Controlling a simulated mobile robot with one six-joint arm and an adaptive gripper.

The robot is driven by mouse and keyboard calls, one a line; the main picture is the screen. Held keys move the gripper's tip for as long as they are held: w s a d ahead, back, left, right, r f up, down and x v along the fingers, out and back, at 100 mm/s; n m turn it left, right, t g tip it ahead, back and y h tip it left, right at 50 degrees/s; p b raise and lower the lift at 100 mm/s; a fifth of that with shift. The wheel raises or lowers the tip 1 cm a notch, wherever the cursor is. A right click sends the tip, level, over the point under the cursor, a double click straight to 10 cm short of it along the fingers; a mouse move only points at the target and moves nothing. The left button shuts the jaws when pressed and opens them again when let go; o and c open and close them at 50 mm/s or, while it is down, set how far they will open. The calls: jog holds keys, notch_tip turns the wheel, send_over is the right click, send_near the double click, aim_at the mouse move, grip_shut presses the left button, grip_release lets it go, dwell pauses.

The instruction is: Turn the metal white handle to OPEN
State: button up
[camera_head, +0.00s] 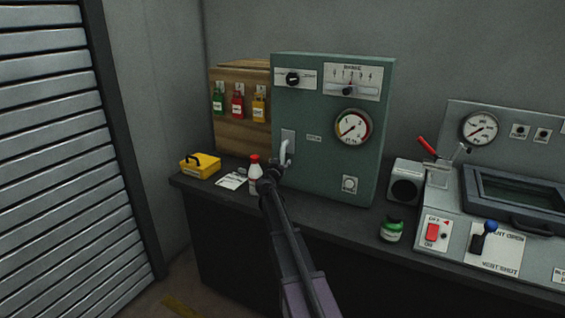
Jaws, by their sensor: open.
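The white metal handle (285,149) sits on a small grey plate (289,136) low on the left side of the green cabinet's front (314,176). Its grip bends downward from the plate. My arm reaches up from the bottom of the picture, and my gripper (276,167) is at the handle's lower end. The gripper is open. It is small and dark here, so I cannot tell whether its fingers touch the handle or are around it. It hides part of the handle's lower end.
A white bottle with a red cap (255,169) stands just left of my gripper. A yellow box (200,166) and a paper (231,181) lie farther left. A green jar (391,231) and a grey console (445,205) stand right. The counter front between bottle and jar is mostly clear.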

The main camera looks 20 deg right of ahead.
jog(key=shift+w+d, duration=0.45)
grip_shut()
jog(key=shift+a, duration=0.15)
